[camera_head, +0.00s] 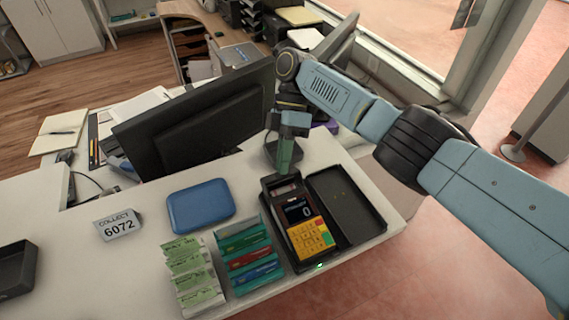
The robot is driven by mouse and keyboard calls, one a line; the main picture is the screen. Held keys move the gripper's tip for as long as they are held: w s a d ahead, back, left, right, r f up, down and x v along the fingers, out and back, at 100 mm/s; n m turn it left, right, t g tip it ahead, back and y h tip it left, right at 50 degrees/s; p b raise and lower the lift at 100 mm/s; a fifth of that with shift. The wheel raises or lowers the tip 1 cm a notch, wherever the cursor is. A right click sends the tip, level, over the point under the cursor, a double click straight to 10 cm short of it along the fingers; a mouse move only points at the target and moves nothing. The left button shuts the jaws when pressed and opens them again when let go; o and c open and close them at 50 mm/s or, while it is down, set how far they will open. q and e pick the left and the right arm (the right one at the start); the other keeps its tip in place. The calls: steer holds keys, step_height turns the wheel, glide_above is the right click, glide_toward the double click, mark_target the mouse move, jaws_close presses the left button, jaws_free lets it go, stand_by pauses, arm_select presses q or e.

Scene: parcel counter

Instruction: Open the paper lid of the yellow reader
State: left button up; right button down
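The yellow reader (312,237) lies on the white counter, with a black body, a yellow keypad and a dark screen showing 0. Its far end (282,188) has a dark housing with a pale patch inside. I cannot tell clearly whether the paper lid there is open or shut. My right gripper (284,168) points down just behind and above that far end. Its greenish fingers are seen close together, and whether they are open or touching the reader is unclear. My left gripper is not in view.
A shallow black tray (345,228) lies right of the reader. A rack of coloured cards (246,252) and green slips (192,270) lie left of it. A blue case (200,205), a COLLECT 6072 sign (118,224) and a monitor (200,120) stand further left and behind.

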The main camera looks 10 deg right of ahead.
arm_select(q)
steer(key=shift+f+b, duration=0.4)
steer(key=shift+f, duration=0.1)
arm_select(e)
steer(key=shift+w+a+g, duration=0.1)
steer(key=shift+w+g, duration=0.1)
steer(key=shift+g, duration=0.1)
steer(key=c, duration=1.6)
jaws_free()
steer(key=shift+c, duration=0.2)
